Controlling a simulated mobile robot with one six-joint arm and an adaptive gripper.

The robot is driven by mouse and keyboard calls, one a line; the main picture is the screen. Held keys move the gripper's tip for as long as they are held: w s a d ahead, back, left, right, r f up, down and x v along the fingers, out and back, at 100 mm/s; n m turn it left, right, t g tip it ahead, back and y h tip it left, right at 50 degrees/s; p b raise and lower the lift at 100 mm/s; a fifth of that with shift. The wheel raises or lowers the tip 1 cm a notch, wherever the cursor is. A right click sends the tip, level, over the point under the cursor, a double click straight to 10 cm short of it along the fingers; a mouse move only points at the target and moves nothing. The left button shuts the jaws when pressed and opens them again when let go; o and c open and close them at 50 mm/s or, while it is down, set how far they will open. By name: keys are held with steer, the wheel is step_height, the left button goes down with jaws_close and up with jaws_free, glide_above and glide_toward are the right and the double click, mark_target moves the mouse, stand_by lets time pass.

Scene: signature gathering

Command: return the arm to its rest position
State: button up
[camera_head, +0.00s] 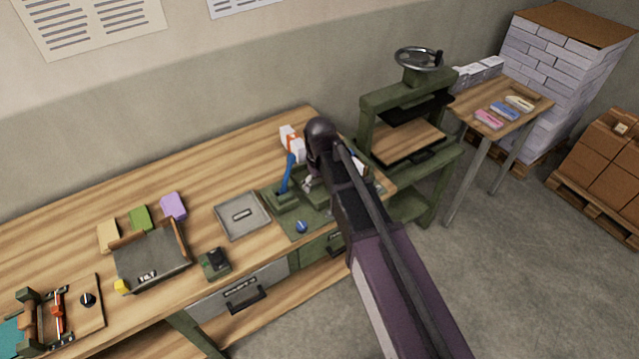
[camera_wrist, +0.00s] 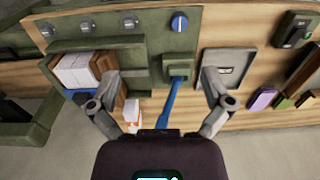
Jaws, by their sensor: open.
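My gripper (camera_wrist: 158,78) shows in the wrist view with its two fingers spread wide and nothing held between them. It is above the green bench device with a blue lever (camera_wrist: 172,105). The lever shows between the fingers but is not gripped; I cannot tell the exact height gap. In the head view my arm (camera_head: 395,265) reaches over the right end of the bench, hiding the gripper's fingers and part of the green device. The blue lever (camera_head: 287,173) stands tilted just left of the arm.
The wooden bench (camera_head: 75,215) holds a grey tray (camera_head: 242,215), a dark open-sided tray (camera_head: 150,258) and small coloured blocks. A green press (camera_head: 405,140) with a handwheel stands close right of my arm. A side table (camera_head: 520,92) and stacked bundles stand farther right. Floor in front is clear.

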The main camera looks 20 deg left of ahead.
steer(key=shift+s, duration=0.35)
stand_by(0.3)
steer(key=s+d+f+m+b, duration=0.2)
steer(key=d+f+m+b, duration=0.1)
steer(key=d, duration=0.9)
steer(key=s+d+f+m+b, duration=0.1)
steer(key=d+f+m+b, duration=0.2)
steer(key=d, duration=0.9)
steer(key=s+d+f+m+b, duration=0.2)
steer(key=d+f+b, duration=0.5)
steer(key=d, duration=0.5)
steer(key=shift+s+d+m, duration=0.25)
steer(key=shift+s+m, duration=0.1)
steer(key=shift+m, duration=0.55)
steer(key=shift+f, duration=0.1)
